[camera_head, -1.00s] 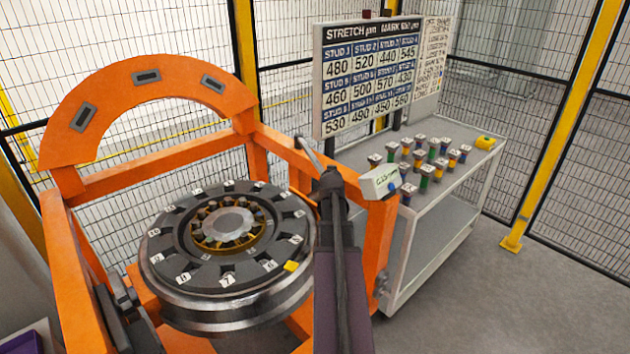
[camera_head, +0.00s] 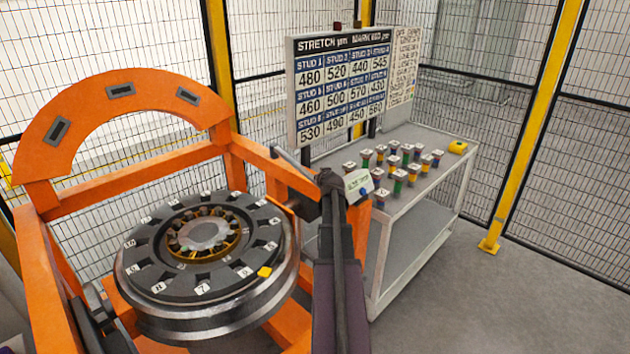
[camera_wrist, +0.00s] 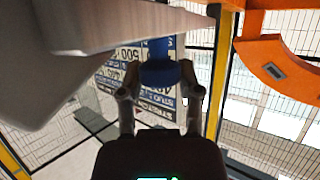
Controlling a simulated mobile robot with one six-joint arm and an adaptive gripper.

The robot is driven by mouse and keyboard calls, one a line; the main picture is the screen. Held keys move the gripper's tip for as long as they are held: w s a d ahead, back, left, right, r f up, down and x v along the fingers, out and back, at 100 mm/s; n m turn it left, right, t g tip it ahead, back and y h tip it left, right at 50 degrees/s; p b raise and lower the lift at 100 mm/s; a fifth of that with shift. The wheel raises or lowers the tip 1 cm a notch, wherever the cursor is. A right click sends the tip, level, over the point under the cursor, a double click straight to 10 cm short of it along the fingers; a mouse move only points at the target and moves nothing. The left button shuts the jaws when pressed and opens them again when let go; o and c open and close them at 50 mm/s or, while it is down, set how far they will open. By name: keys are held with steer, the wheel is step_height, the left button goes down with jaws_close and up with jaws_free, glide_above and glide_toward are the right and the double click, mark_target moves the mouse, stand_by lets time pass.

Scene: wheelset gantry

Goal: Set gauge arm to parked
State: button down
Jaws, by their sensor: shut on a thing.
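The gauge arm shows in the head view as a white box with a small display (camera_head: 357,181) and a blue knob beside the orange frame. In the wrist view a blue knob (camera_wrist: 158,62) sits between the two fingers of my gripper (camera_wrist: 158,76), which is shut on it. A large pale grey body (camera_wrist: 90,30), close to the camera, fills the upper left there. I cannot tell for certain that it is the gauge's box. In the head view my dark arm covers the gripper's fingers.
The orange frame (camera_head: 120,86) with dark slots in its arch surrounds a round wheel hub (camera_head: 205,285) with numbered pads and a yellow marker. A white cart (camera_head: 425,215) holds several coloured studs and a yellow item. A number board (camera_head: 345,85) stands behind. Mesh fencing encloses the area.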

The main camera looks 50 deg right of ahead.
steer(key=shift+a, duration=0.3)
steer(key=shift+c, duration=1.4)
jaws_free()
steer(key=shift+w+a, duration=0.1)
steer(key=shift+w, duration=0.05)
steer(key=shift+r, duration=0.1)
